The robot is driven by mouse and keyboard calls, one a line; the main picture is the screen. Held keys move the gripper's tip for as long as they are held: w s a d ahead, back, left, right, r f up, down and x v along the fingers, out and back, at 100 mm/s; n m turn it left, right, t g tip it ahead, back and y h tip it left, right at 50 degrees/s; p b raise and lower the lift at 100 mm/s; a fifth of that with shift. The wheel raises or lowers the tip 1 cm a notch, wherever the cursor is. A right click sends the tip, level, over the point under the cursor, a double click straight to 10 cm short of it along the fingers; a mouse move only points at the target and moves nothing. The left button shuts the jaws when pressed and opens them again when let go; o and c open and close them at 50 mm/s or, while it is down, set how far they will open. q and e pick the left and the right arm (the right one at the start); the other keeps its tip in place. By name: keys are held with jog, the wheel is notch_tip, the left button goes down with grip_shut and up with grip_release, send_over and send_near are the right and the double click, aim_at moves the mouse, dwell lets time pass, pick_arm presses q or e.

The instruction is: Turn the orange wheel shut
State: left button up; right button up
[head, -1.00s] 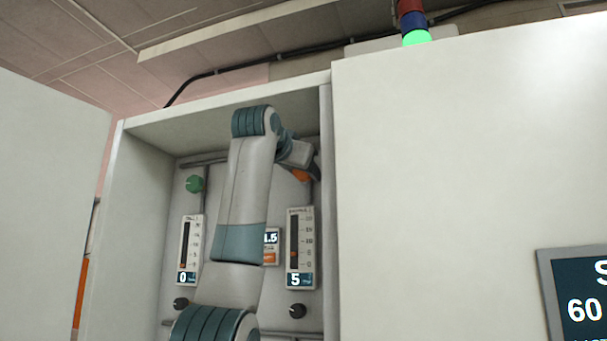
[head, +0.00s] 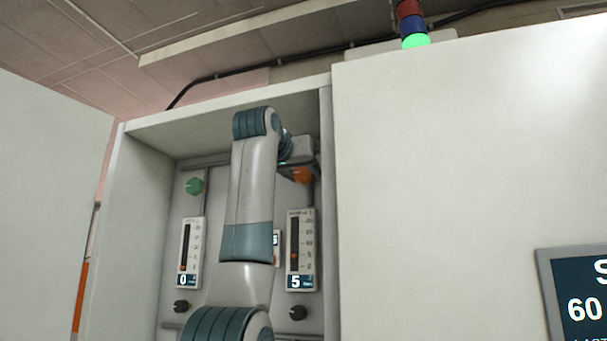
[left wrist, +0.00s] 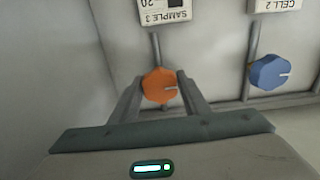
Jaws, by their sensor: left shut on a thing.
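The orange wheel (left wrist: 160,86) sits on a pipe on the cabinet's back panel. In the left wrist view it lies between the two fingers of my left gripper (left wrist: 160,92), which is shut on it. In the head view the orange wheel (head: 303,175) shows at the upper right of the open cabinet, partly covered by my left gripper (head: 300,165). My left arm reaches up in front of the panel. My right gripper is not in view.
A green wheel (head: 195,186) is at the panel's left. A blue wheel (left wrist: 270,72) is beside the orange one in the wrist view. Gauges reading 0 (head: 189,252) and 5 (head: 301,250) hang below, with black knobs under them. The cabinet's side walls bound the space closely.

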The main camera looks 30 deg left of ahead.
pick_arm(q)
jog(key=o, duration=1)
jog(key=shift+f, duration=0.15)
jog(key=shift+s+d+b, duration=0.1)
jog(key=shift+s+b, duration=0.2)
jog(key=shift+s, duration=0.15)
jog(key=b+v, duration=0.1)
jog(key=v, duration=0.2)
jog(key=b, duration=0.6)
send_near(302, 173)
jog(key=v, duration=0.6)
jog(key=shift+s, duration=0.3)
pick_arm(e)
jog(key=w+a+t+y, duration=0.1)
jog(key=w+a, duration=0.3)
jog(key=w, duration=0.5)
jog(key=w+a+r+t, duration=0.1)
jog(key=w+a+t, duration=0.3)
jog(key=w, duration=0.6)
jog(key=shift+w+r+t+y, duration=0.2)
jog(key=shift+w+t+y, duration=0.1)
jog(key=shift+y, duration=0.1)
pick_arm(q)
jog(key=shift+f, duration=0.1)
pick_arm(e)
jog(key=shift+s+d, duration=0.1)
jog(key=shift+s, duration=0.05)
